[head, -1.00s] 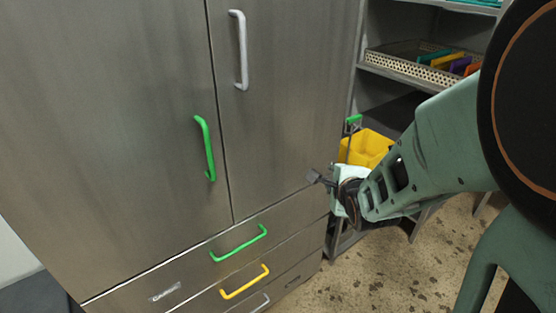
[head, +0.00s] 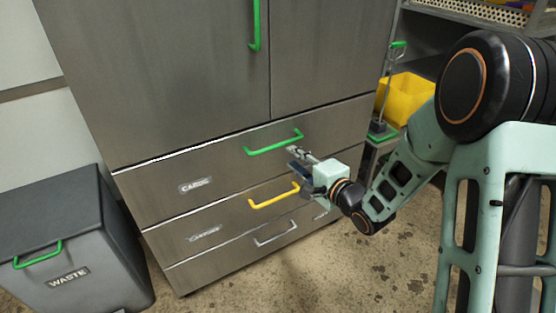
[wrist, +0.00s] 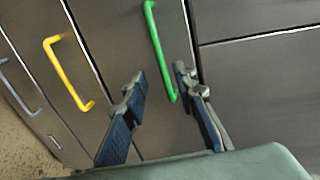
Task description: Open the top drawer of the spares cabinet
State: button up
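The spares cabinet (head: 190,80) is grey metal with two upper doors and a stack of drawers below. The top drawer (head: 150,190) is shut and has a green bar handle (head: 275,144). My gripper (head: 297,154) is just in front of and below the right part of this handle in the head view. In the wrist view my gripper (wrist: 158,85) is open, its two fingers apart, with the end of the green handle (wrist: 160,50) between and beyond the fingertips. I cannot tell whether a finger touches it.
Lower drawers have a yellow handle (head: 274,196) and a grey handle (head: 275,234). A grey waste bin (head: 60,240) stands left of the cabinet. A yellow bin (head: 405,97) and shelving are at the right. Speckled floor (head: 330,270) in front is clear.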

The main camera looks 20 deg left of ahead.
aim_at(277, 146)
jog(key=b+x, duration=0.2)
jog(key=x, duration=0.8)
jog(key=shift+w+a+b, duration=0.2)
jog(key=shift+a+b, duration=0.1)
jog(key=shift+a, duration=0.05)
jog(key=shift+c, duration=0.2)
grip_shut()
